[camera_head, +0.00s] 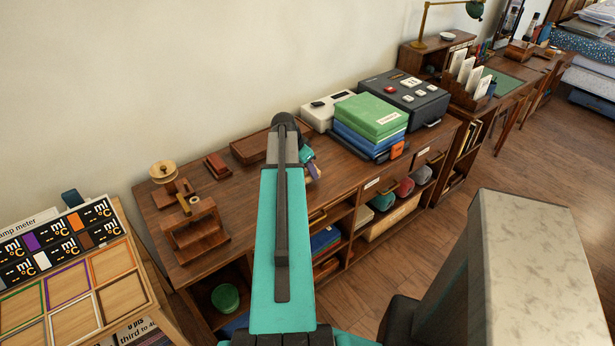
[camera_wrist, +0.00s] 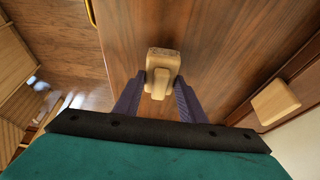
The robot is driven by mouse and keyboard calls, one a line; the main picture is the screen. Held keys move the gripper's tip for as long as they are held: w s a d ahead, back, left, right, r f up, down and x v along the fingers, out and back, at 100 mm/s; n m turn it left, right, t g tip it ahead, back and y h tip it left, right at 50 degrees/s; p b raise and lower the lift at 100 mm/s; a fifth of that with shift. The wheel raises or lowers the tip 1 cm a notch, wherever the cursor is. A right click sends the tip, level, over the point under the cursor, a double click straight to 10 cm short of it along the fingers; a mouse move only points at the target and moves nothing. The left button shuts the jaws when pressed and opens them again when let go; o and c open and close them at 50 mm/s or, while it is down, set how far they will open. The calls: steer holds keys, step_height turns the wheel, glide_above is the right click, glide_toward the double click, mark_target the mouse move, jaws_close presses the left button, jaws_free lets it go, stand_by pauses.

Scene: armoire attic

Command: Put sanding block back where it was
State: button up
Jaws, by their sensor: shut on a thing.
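The sanding block (camera_wrist: 164,60), a pale wooden piece with a narrower part toward me, is between the two purple fingers of my gripper (camera_wrist: 158,84) in the wrist view. My gripper is shut on it, above a brown wooden surface. In the head view my teal arm reaches over the long wooden cabinet (camera_head: 240,188), and my gripper (camera_head: 313,171) shows only in part past its end. The block cannot be made out clearly there. A second pale wooden block (camera_wrist: 275,101) lies at the right of the wrist view, at a dark wooden tray (camera_wrist: 300,84).
On the cabinet top, a green box (camera_head: 372,112) sits on blue ones, beside a dark control box (camera_head: 405,93) and a white device (camera_head: 325,110). Wooden stands (camera_head: 195,230) are at the left. A shallow tray (camera_head: 249,149) lies behind my arm. Clear cabinet top lies left of my arm.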

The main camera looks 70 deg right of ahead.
mark_target(308, 175)
steer(key=shift+f+p, duration=0.45)
steer(key=shift+f, duration=1)
steer(key=shift+f, duration=0.15)
steer(key=o, duration=1)
steer(key=shift+o, duration=0.2)
steer(key=b+v, duration=0.2)
steer(key=v, duration=1)
steer(key=shift+a, duration=0.1)
steer(key=shift+s, duration=0.15)
